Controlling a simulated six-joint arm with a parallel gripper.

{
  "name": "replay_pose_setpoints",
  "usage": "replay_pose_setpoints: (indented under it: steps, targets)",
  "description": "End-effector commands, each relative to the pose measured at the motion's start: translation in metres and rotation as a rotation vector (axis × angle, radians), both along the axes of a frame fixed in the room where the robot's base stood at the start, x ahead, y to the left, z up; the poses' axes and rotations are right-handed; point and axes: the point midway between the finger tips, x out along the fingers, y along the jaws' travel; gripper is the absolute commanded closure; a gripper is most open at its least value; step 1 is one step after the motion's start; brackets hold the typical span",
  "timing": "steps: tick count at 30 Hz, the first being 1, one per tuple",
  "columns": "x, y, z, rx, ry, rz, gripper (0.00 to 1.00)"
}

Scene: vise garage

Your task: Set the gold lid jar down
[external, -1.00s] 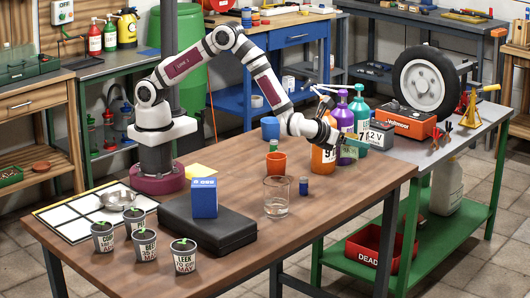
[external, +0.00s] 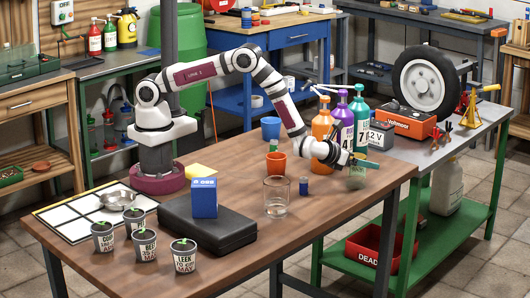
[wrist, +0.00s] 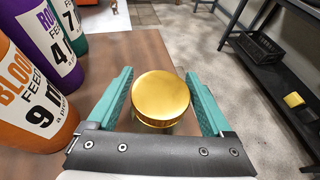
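The gold lid jar (external: 357,182) is near the right end of the brown table, in front of the bottles. In the wrist view its round gold lid (wrist: 161,97) fills the space between the two teal fingers. My gripper (external: 366,161) is shut on the jar, with one finger on each side of it. The jar looks upright and is at or just above the tabletop; I cannot tell whether its base touches. The lower part of the jar is mostly hidden under the lid in the wrist view.
Orange (external: 321,134), purple (external: 343,128) and teal bottles stand close behind my gripper. The table's right edge is close. The front right tabletop (external: 330,218) is clear.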

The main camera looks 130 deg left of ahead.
Motion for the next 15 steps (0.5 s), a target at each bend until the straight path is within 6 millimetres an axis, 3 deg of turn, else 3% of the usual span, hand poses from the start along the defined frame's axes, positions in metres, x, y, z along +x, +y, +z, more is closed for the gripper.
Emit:
replay_pose_setpoints:
  steps: [10, 15]
  targets:
    - [0.0, 0.0, 0.003, 0.0, 0.0, 0.0, 0.07]
    - [-0.007, -0.027, 0.014, 0.0, 0.002, -0.004, 0.07]
